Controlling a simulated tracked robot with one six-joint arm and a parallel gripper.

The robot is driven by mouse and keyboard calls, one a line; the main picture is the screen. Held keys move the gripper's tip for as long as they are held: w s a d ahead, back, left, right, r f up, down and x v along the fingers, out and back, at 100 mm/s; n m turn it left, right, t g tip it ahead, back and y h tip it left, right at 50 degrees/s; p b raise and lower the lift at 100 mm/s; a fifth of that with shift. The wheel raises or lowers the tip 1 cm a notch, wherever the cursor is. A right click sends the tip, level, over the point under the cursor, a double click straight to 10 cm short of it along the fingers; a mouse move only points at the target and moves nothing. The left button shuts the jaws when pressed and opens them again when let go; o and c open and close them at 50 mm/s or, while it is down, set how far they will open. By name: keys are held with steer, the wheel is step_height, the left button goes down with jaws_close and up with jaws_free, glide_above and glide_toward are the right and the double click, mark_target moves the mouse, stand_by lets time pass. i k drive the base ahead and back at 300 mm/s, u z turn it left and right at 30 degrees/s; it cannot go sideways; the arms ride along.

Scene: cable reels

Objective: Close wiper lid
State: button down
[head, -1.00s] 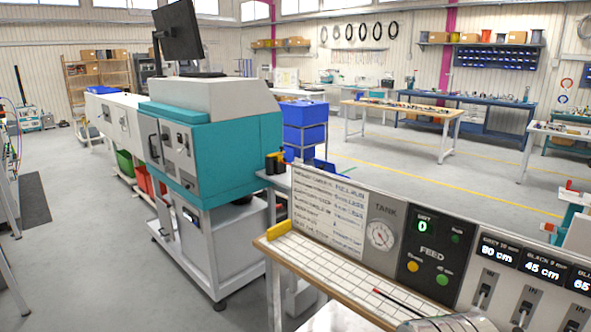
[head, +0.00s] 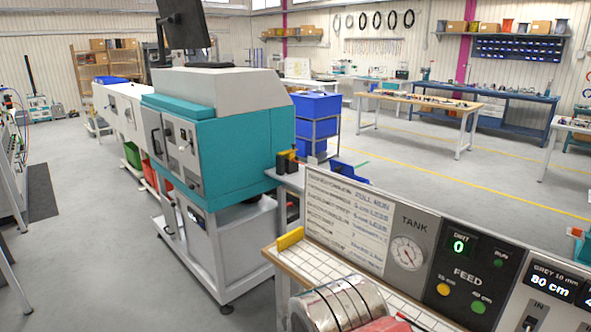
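I cannot make out a wiper lid for certain in the head view. A teal and white machine (head: 232,150) with a monitor on top stands left of centre. A control panel (head: 405,250) with a written card, a TANK dial and FEED lights stands at the lower right. A silver banded cylinder (head: 340,305) and a red part (head: 387,325) beside it enter at the bottom edge; they may be part of my arm, but I cannot tell. No gripper fingers show.
A white gridded bench top (head: 313,269) with a yellow block (head: 290,238) at its corner lies before the panel. Blue bins (head: 318,106) stand behind the machine. Grey floor (head: 90,265) is open at the left, and workbenches (head: 425,101) stand at the back.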

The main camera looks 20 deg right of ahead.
mark_target(338, 167)
steer(key=u, duration=0.6)
steer(key=i, duration=2.15)
steer(key=z, duration=0.55)
steer(key=i, duration=1.05)
steer(key=z, duration=0.45)
